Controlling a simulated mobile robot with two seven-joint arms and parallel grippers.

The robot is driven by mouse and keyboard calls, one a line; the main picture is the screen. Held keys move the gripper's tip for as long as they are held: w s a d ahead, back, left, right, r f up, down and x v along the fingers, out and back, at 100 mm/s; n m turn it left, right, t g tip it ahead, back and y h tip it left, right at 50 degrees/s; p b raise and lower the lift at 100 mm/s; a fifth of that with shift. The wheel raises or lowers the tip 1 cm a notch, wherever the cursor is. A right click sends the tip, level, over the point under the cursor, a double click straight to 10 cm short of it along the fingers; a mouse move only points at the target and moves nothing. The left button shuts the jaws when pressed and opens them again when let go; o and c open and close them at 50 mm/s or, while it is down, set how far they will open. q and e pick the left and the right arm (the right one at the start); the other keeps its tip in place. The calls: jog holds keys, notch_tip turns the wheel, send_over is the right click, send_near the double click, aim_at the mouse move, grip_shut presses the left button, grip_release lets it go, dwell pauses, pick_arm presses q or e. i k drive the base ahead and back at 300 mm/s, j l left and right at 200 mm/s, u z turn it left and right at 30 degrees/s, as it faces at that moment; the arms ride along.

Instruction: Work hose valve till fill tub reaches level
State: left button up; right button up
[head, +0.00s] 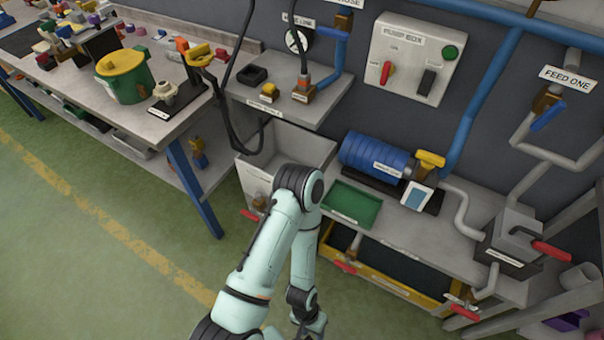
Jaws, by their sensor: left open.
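A pale grey open tub (312,148) stands below the small wall shelf and may be the fill tub. Its front is partly hidden by my left arm, and I cannot make out a water level in it. A black hose (231,118) loops down beside the shelf towards the tub's left rim. A yellow-handled fitting (201,52) sits near the hose at the right end of the workbench; I cannot tell whether it is the hose valve. My left gripper (311,332) is open at the bottom edge, partly cut off, low and well apart from the tub. My right gripper is not in view.
The left workbench (150,128) carries a green pot with a yellow lid (124,76) and many parts. Right of the tub are a green tray (352,203), a blue pump (375,157) and red-handled valves (551,251). Green floor at lower left is clear.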

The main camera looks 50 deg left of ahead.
aim_at(337, 33)
jog(key=u, duration=1.8)
jog(key=k, duration=0.25)
